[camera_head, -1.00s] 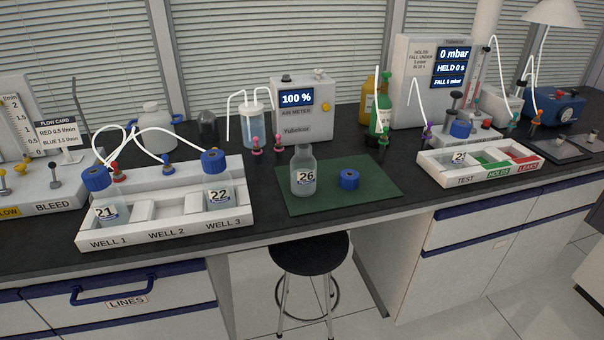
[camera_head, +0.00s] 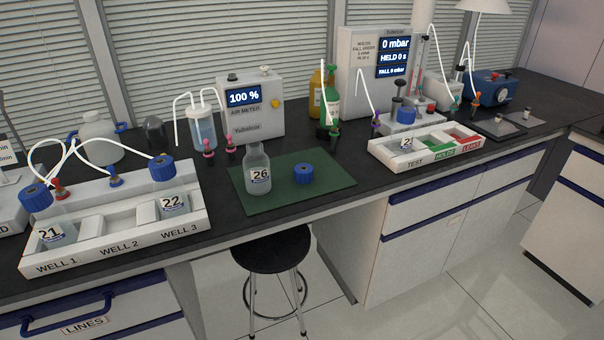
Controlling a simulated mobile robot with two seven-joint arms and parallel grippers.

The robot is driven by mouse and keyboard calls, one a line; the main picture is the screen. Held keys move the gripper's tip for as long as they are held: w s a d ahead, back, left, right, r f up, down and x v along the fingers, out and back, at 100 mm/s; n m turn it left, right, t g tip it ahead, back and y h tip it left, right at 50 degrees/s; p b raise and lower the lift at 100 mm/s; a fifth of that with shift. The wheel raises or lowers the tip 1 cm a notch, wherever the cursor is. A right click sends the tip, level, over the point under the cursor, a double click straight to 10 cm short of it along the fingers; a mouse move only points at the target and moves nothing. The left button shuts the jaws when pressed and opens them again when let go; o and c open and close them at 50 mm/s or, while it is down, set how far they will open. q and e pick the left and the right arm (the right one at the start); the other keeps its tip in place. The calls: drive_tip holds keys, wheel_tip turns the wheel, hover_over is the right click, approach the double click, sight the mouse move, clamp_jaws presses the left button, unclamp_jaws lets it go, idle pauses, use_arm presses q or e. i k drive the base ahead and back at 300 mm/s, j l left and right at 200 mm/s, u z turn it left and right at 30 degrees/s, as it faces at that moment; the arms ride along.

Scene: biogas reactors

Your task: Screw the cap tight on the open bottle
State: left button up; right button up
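The open bottle (camera_head: 258,172) is clear glass with a label reading 26. It stands upright and uncapped on the left part of a green mat (camera_head: 318,187). A blue cap (camera_head: 303,174) lies on the same mat, a little to the right of the bottle and apart from it. Neither of my grippers shows in the head view.
A white rack (camera_head: 122,249) to the left holds bottles 21 and 22, both blue-capped, with white tubing above. An air meter (camera_head: 250,108) stands behind the mat. A white sorting tray (camera_head: 436,150) is to the right. A black stool (camera_head: 272,252) stands before the bench.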

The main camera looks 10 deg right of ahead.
sight(255, 164)
drive_tip(key=l+u, duration=0.1)
drive_tip(key=u, duration=0.35)
drive_tip(key=l+u, duration=0.15)
drive_tip(key=u, duration=0.3)
drive_tip(key=l+u, duration=0.1)
drive_tip(key=u, duration=0.3)
drive_tip(key=l+u, duration=0.3)
drive_tip(key=k+l+u, duration=0.45)
drive_tip(key=l, duration=0.25)
drive_tip(key=k+l+u, duration=0.15)
drive_tip(key=l, duration=0.25)
drive_tip(key=k+l+u, duration=0.1)
drive_tip(key=l, duration=0.3)
drive_tip(key=k+l+u, duration=0.15)
drive_tip(key=k+l, duration=0.55)
drive_tip(key=l, duration=0.15)
drive_tip(key=k+l, duration=0.4)
drive_tip(key=l, duration=0.15)
